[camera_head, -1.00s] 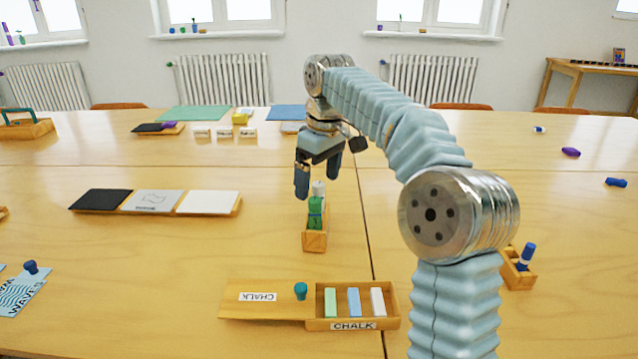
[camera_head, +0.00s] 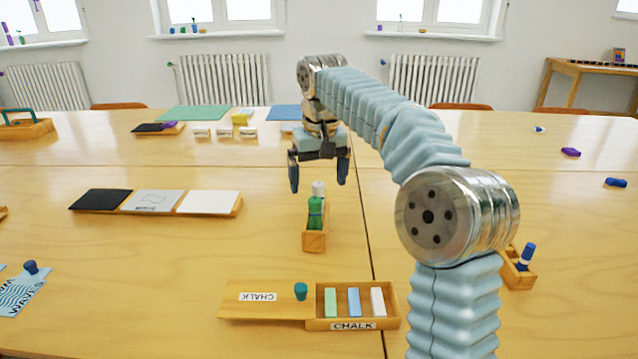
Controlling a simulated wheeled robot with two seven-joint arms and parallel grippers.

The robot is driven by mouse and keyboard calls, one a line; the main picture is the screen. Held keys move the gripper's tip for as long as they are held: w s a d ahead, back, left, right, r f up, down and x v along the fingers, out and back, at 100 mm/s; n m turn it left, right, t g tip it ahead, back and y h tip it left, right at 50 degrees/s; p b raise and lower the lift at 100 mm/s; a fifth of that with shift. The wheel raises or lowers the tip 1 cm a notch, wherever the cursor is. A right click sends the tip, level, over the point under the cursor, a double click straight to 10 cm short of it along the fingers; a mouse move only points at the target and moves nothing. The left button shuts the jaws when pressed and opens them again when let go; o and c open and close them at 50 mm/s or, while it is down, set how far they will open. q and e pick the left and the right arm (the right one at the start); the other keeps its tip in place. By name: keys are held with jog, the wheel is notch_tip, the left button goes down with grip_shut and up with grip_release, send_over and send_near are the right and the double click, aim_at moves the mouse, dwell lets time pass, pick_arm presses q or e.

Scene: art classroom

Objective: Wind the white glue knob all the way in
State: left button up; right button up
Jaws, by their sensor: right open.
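My left gripper is not in view.
A chalk box (camera_head: 352,325) with its lid (camera_head: 262,298) beside it lies in front of the holder. A row of black, grey and white tiles (camera_head: 155,201) lies to the left. A holder with a blue stick (camera_head: 525,257) stands at right. Bare table lies between these.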

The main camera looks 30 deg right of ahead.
jog(key=m, duration=0.4)
jog(key=shift+m, duration=0.4)
jog(key=c, duration=1.5)
jog(key=n, duration=0.4)
jog(key=o, duration=0.4)
jog(key=shift+n, duration=0.4)
jog(key=shift+c, duration=0.2)
jog(key=o, duration=1.1)
jog(key=shift+o, duration=0.2)
